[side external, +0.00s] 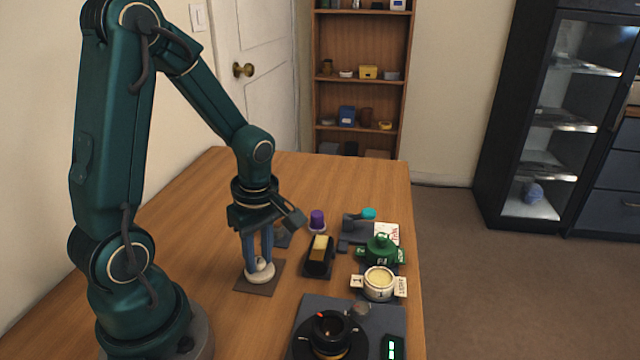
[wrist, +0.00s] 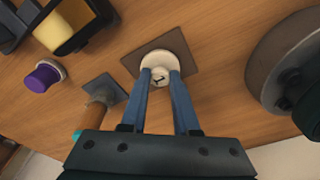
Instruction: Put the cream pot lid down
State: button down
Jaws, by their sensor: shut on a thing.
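The cream pot lid (side external: 260,275) is a round, pale disc with a knob on top. My gripper (side external: 260,262) points down with its blue fingers shut on the knob. The lid is level over a square brown mat (side external: 244,287), on it or very close to it; I cannot tell if they touch. In the wrist view the lid (wrist: 168,42) sits between the fingertips of my gripper (wrist: 160,76), within the mat's outline (wrist: 187,72). The cream pot (side external: 379,292), with LIGHT on its tab, stands open at the right, showing pale yellow contents.
A green lidded pot (side external: 381,252) stands behind the cream pot. A black holder with a yellow block (side external: 319,250), a purple-capped jar (side external: 317,222) and a teal-ended tool (side external: 366,214) lie nearby. Table left of the mat is clear.

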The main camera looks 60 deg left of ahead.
aim_at(266, 275)
jog(key=shift+f, duration=0.15)
jog(key=c, duration=0.7)
grip_release()
jog(key=shift+o, duration=0.2)
notch_tip(266, 275, up, 12)
jog(key=d, duration=0.2)
jog(key=s+d+r+m+t+h, duration=0.1)
jog(key=d+m+t, duration=0.4)
jog(key=m, duration=1.5)
jog(key=s+d+r, duration=0.1)
jog(key=s+d, duration=0.1)
jog(key=d, duration=0.1)
jog(key=shift+d+t, duration=0.3)
jog(key=shift+t, duration=0.1)
